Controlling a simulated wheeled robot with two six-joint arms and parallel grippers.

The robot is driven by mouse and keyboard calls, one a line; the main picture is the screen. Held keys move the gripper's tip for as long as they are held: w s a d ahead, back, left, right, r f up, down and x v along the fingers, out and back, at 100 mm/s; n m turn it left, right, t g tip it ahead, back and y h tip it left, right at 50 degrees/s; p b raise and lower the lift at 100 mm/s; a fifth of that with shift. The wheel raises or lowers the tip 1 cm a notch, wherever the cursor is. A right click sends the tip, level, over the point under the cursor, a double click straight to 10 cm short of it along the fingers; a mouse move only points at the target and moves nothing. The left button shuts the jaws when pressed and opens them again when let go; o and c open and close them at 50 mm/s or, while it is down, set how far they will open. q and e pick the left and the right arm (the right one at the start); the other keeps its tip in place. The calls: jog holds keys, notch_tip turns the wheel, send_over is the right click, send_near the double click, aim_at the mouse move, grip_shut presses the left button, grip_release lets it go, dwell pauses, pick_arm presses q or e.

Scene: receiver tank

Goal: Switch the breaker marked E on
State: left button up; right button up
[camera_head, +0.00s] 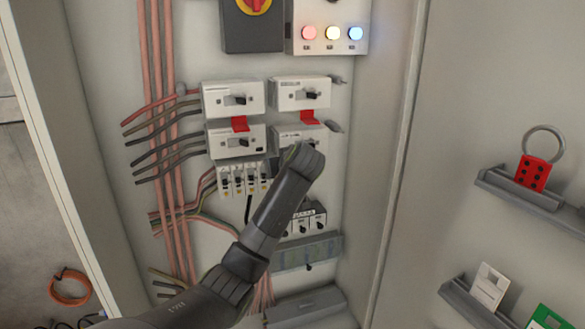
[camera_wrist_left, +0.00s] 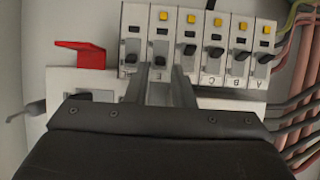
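The breaker marked E (camera_wrist_left: 160,48) is in the left wrist view, in a row of white breakers with dark levers and yellow buttons, lettered from A at the right. The row appears upside down there. My left gripper (camera_wrist_left: 162,88) has its two fingers apart, one on each side of the lower part of breaker E, with nothing seen held between them. Whether they touch it I cannot tell. In the head view the row (camera_head: 239,181) is partly hidden by my left arm, breaker E included, and the fingertips are hidden. My right gripper is not in view.
White switch units (camera_head: 233,98) with red tabs stand above the row. A grey terminal block (camera_head: 308,252) is below. Pink and black cables run at the left. The cabinet walls flank both sides.

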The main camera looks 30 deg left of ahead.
pick_arm(q)
jog(key=b+v, duration=0.1)
jog(key=v, duration=1.4)
jog(key=shift+b, duration=0.4)
jog(key=shift+d, duration=0.1)
